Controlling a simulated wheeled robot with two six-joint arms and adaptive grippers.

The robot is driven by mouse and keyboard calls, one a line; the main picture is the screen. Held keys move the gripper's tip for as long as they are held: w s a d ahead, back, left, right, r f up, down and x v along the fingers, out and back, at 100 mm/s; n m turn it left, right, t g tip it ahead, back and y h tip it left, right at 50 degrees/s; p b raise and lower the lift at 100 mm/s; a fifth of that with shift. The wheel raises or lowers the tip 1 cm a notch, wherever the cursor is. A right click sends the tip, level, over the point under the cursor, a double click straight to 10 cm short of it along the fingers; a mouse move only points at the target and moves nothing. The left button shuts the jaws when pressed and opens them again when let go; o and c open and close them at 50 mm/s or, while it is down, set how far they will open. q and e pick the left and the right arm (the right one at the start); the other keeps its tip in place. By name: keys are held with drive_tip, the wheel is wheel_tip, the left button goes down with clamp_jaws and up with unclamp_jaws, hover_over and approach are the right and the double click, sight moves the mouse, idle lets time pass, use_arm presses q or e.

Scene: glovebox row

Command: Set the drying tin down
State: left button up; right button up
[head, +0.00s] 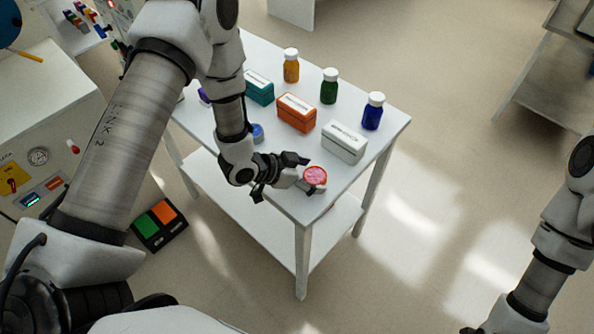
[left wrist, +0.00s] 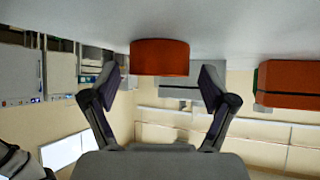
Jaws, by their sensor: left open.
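The drying tin is a small round tin with a pinkish-red top (head: 315,174). It stands on the white table (head: 280,199) near its front corner. My left gripper (head: 298,172) is low over the tabletop, just left of the tin. In the left wrist view, which is upside down, the red side of the tin (left wrist: 160,58) rests against the tabletop. It lies between and slightly beyond the spread fingertips (left wrist: 162,78), with gaps on both sides. The left gripper is open and empty. Only part of my right arm shows; its gripper is out of frame.
A white box (head: 343,143), an orange box (head: 296,113) and a teal box (head: 259,88) stand behind. Amber (head: 291,66), green (head: 329,87) and blue (head: 373,112) bottles stand along the far side. A blue round item (head: 257,132) is beside my left wrist.

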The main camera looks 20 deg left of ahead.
use_arm(q)
drive_tip(key=v, duration=1)
drive_tip(key=shift+b, duration=0.3)
drive_tip(key=shift+s+a+r, duration=0.15)
drive_tip(key=shift+s+r, duration=0.1)
drive_tip(key=shift+s, duration=0.05)
